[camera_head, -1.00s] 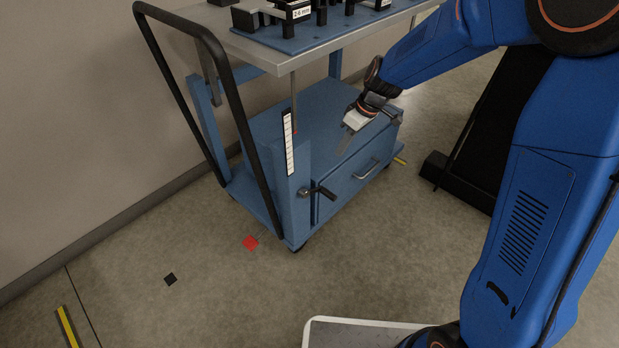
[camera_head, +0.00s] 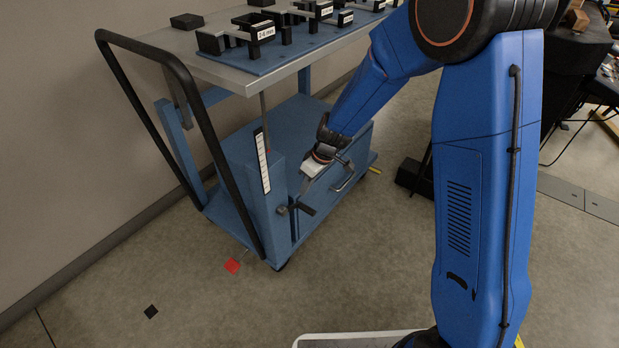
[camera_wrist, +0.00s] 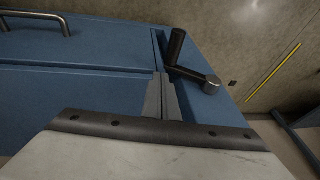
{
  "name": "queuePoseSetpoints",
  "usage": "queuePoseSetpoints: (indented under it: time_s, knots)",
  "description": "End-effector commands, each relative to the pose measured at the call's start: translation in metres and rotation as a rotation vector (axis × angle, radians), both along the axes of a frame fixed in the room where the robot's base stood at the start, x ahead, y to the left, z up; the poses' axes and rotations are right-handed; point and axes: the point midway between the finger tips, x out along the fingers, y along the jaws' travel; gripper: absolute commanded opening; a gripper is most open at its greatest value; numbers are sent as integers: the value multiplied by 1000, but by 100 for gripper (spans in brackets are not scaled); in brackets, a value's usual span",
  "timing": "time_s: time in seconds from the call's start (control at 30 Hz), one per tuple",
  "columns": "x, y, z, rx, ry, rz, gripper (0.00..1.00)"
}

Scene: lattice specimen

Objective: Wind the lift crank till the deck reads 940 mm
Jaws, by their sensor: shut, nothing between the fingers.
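The lift crank (camera_head: 299,209) sticks out from the front of the blue cart's corner column, its dark handle pointing lower right. In the wrist view the crank (camera_wrist: 190,68) shows a black grip and a round metal hub. My gripper (camera_head: 301,193) is shut and empty, just above the crank in the head view. In the wrist view the shut fingertips (camera_wrist: 160,82) lie just left of the crank; I cannot tell whether they touch it. The grey deck (camera_head: 190,62) stands above the column. A white scale strip (camera_head: 262,163) is on the column; its marks are too small to read.
A blue board (camera_head: 285,55) with black labelled fixtures lies on the deck. A drawer handle (camera_head: 346,184) is right of the crank. The cart's black push rail (camera_head: 196,95) rises at left. Red (camera_head: 232,266) and black (camera_head: 151,311) floor markers lie on open floor.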

Motion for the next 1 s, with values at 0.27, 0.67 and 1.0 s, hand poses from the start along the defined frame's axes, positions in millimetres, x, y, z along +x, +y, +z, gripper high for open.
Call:
queuePoseSetpoints:
  time_s: [0.27,0.67,1.0]
  knots:
    - [-7,6,-19,0,0,1,0]
    - [-8,6,-20,1,1,0,0]
    - [-7,-1,-25,33,44,-1,0]
